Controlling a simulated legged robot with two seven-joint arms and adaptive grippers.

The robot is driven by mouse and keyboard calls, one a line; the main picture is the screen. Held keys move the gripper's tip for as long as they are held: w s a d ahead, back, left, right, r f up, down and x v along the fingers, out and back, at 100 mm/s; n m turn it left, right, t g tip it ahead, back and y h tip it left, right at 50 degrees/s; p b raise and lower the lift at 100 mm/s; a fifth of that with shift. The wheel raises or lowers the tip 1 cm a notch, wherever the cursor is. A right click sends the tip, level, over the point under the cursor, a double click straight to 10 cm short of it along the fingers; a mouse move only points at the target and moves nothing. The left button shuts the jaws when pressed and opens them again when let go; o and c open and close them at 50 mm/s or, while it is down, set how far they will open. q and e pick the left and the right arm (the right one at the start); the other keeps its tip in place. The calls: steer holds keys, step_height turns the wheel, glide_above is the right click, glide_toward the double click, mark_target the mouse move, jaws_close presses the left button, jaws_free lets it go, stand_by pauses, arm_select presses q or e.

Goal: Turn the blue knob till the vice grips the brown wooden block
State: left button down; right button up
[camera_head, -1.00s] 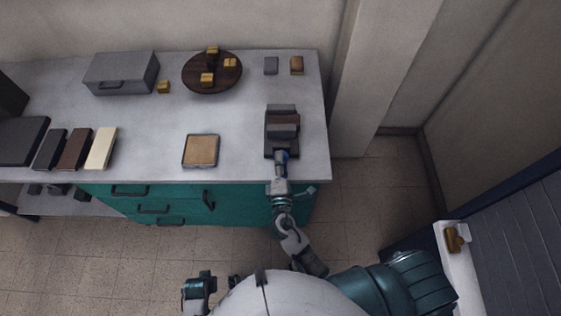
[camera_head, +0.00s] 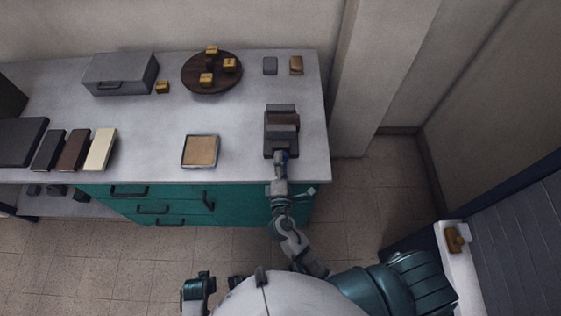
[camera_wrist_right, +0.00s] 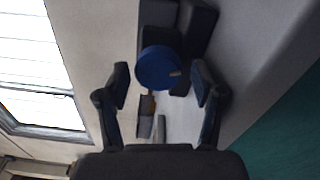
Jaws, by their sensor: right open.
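The dark grey vice (camera_head: 282,143) stands near the right front edge of the worktop. The brown wooden block (camera_head: 285,118) sits between its jaws; I cannot tell whether they touch it. The blue knob (camera_head: 285,154) is on the vice's front, partly hidden by my right gripper (camera_head: 281,163). In the right wrist view the round blue knob (camera_wrist_right: 157,68) lies between the open fingers of my right gripper (camera_wrist_right: 161,80), with gaps showing on both sides. A dark part of my left arm shows at the bottom of the head view; its fingers are unclear.
A wood-topped square tray (camera_head: 200,151) lies left of the vice. Two small blocks, grey (camera_head: 270,66) and brown (camera_head: 296,66), lie behind it. A round dark board (camera_head: 196,82) with yellow blocks and a grey case (camera_head: 120,72) stand farther left. Teal drawers (camera_head: 180,208) are below.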

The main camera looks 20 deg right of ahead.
steer(key=v, duration=1.2)
steer(key=shift+w, duration=0.1)
